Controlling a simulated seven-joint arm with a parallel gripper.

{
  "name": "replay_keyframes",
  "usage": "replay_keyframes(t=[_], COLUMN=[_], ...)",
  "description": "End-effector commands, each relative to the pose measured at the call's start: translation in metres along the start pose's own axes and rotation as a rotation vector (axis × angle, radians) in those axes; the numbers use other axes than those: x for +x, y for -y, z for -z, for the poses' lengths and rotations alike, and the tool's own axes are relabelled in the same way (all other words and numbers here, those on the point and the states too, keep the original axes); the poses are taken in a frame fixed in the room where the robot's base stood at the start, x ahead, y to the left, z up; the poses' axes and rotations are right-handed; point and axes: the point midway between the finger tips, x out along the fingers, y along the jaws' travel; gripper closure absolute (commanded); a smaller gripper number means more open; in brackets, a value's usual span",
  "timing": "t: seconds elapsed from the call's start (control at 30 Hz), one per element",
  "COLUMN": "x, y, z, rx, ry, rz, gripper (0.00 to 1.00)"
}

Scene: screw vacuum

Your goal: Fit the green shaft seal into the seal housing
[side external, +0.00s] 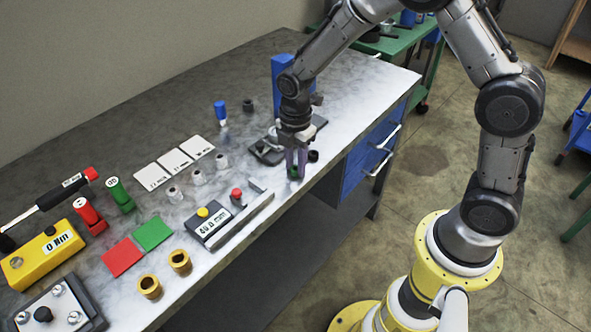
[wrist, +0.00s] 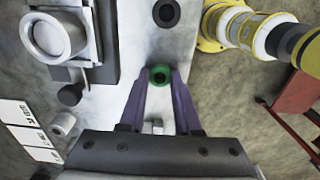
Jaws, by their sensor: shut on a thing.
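The green shaft seal (wrist: 170,78) is a small green ring with a dark centre, held between the purple fingertips of my gripper (wrist: 158,82) in the wrist view. In the side view my gripper (side external: 296,168) is low over the bench's front edge, with the green seal mostly hidden between its fingers. A grey fixture with a round raised part (wrist: 55,38) lies to the left in the wrist view; I cannot tell if it is the seal housing. The seal is apart from it.
A dark ring (side external: 313,156) stands near my gripper; it also shows in the wrist view (wrist: 166,13). A blue upright block (side external: 280,80) is behind my wrist. A metal rail (side external: 242,218), button box (side external: 208,226), brass rings (side external: 180,261) and white cards (side external: 174,160) lie to the left.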

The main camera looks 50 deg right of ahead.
Motion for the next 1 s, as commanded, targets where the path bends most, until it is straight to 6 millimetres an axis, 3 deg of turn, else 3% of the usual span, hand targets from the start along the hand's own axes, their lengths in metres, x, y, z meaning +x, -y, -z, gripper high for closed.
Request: replay_keyframes(t=[0.37,0.63,0.9,1.0], x=[-0.004,-0.035,-0.094,-0.102], y=[-0.001,-0.001,0.05,0.075], z=[0.0,0.0,-0.005,-0.008], rx=[0.0,0.0,0.0,0.0], ry=[0.0,-0.001,-0.001,0.0], rz=[-0.002,-0.006,-0.008,-0.003], gripper=[1.0,1.0,1.0,1.0])
